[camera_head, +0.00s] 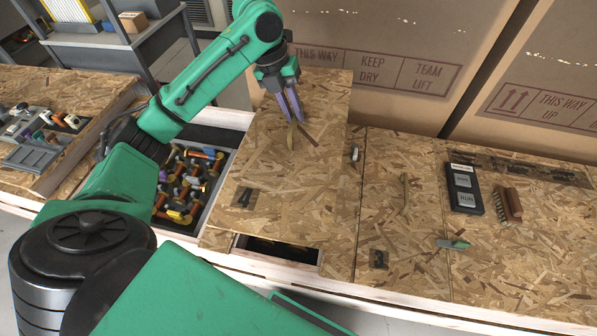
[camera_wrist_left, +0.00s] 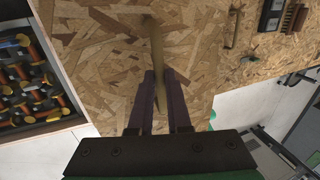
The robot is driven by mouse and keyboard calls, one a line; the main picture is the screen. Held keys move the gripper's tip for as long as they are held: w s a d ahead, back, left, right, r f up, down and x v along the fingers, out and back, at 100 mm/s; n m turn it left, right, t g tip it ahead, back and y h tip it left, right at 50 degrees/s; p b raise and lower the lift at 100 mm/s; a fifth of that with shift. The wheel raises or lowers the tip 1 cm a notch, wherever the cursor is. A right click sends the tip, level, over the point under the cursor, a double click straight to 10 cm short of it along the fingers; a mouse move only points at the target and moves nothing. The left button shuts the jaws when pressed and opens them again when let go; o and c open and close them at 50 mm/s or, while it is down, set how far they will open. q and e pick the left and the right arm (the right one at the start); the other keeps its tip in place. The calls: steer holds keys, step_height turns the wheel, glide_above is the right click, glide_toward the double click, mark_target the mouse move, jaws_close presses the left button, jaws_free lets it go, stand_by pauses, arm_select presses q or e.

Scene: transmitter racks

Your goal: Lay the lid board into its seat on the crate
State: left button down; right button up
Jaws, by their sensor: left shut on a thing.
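My left gripper (camera_head: 291,108) is shut on the handle, as the left wrist view also shows (camera_wrist_left: 165,88). The board lies over a seat opening (camera_head: 278,249) in the crate (camera_head: 225,240). A dark strip of the opening shows past the board's front edge, and the board's far end reaches toward the cardboard boxes. Whether the board touches the rim is hard to tell. My right gripper is out of view.
Left of the board is an open compartment (camera_head: 232,142) with several orange, yellow and purple pieces. Cardboard boxes (camera_head: 400,50) stand behind.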

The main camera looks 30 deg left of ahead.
mark_target(276, 128)
arm_select(q)
step_height(276, 128, down, 19)
steer(key=b, duration=0.1)
steer(key=shift+f, duration=0.2)
steer(key=c, duration=0.9)
jaws_free()
steer(key=shift+s+f, duration=0.1)
steer(key=shift+s, duration=0.05)
steer(key=shift+o, duration=0.2)
steer(key=v, duration=1.2)
steer(key=shift+r, duration=0.2)
steer(key=shift+f, duration=0.1)
